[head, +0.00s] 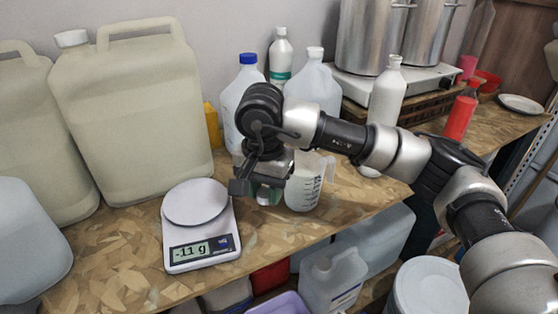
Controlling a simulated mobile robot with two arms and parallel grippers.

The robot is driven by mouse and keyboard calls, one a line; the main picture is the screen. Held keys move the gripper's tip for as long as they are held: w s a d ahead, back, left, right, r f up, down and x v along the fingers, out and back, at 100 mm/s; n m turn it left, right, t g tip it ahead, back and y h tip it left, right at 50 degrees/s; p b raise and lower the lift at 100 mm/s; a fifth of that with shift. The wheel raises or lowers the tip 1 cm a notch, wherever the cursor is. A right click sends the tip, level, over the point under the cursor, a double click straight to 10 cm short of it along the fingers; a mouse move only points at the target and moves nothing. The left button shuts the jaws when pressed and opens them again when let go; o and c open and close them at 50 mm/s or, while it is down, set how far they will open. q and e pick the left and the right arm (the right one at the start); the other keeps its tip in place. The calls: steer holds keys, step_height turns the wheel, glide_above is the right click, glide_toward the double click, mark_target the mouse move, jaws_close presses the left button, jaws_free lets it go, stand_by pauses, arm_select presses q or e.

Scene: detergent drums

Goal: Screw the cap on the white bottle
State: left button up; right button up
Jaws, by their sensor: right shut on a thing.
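A tall plain white bottle (387,98) stands upright behind my right arm, which hides part of it. Its narrow top looks white; I cannot tell whether that is a cap. Another white bottle (280,60) with a green label stands at the back by the wall. My right gripper (257,190) points down over the bench, between the scale and the measuring jug. It is shut on a small, partly hidden green and whitish thing (267,195); I cannot tell what it is. It is well apart from both white bottles. My left gripper is out of view.
A scale (197,203) reading -11 g is left of my gripper, a measuring jug (304,183) right. Large canisters (130,110) stand left. A blue-capped jug (240,95), red bottle (461,112) and steel pots (372,38) stand behind. The bench front is mostly clear.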

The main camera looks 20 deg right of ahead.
steer(key=s+f+n, duration=0.2)
steer(key=s+a+f+n, duration=0.1)
steer(key=s+n, duration=0.1)
steer(key=n, duration=0.1)
steer(key=s+f+n, duration=0.2)
steer(key=shift+s+a+f+n, duration=0.15)
steer(key=shift+a+f+n, duration=0.15)
steer(key=shift+n, duration=0.5)
steer(key=shift+s+d+f, duration=0.2)
steer(key=shift+d+f, duration=0.1)
steer(key=shift+d, duration=0.9)
steer(key=shift+s+d+f, duration=0.25)
steer(key=shift+d+f, duration=0.1)
steer(key=shift+d, duration=0.8)
steer(key=shift+s+d+f, duration=0.2)
steer(key=shift+d+f, duration=0.1)
steer(key=shift+d, duration=0.9)
